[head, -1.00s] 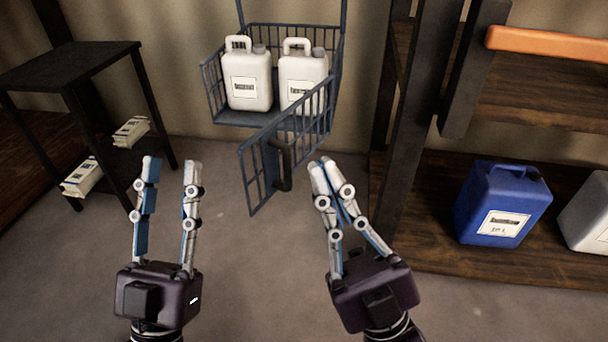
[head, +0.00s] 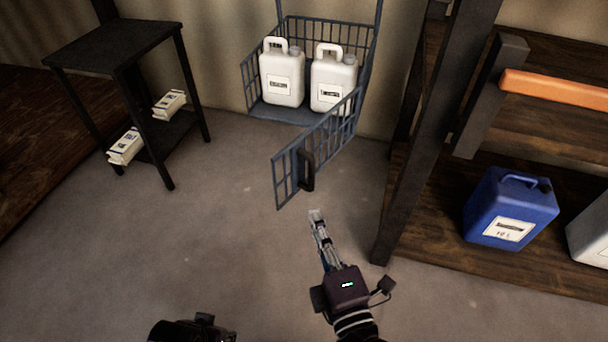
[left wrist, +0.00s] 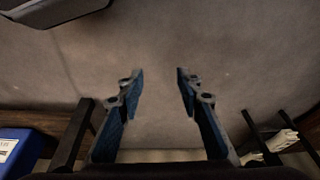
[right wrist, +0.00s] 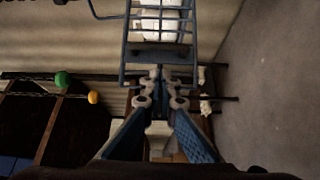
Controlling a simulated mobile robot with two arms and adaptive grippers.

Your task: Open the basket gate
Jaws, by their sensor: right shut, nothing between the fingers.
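The blue wire basket (head: 250,85) hangs by the back wall with two white jugs (head: 282,80) (head: 332,84) inside. Its gate (head: 340,135) stands swung out from the basket's right side, with a dark upright handle (head: 307,170) near its free end. My right gripper (head: 316,213) is shut and empty, just below the handle in the head view and apparently apart from it. In the right wrist view my right gripper (right wrist: 160,78) points toward blue bars (right wrist: 157,52). My left gripper (left wrist: 158,72) is open and empty over the floor; its fingers are outside the head view.
A dark side table (head: 115,45) with small cartons (head: 125,146) on its lower shelf stands at left. A wooden shelf rack (head: 425,240) with a blue canister (head: 510,208) and a dark post (head: 410,160) stands at right. The floor (head: 210,235) between is clear.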

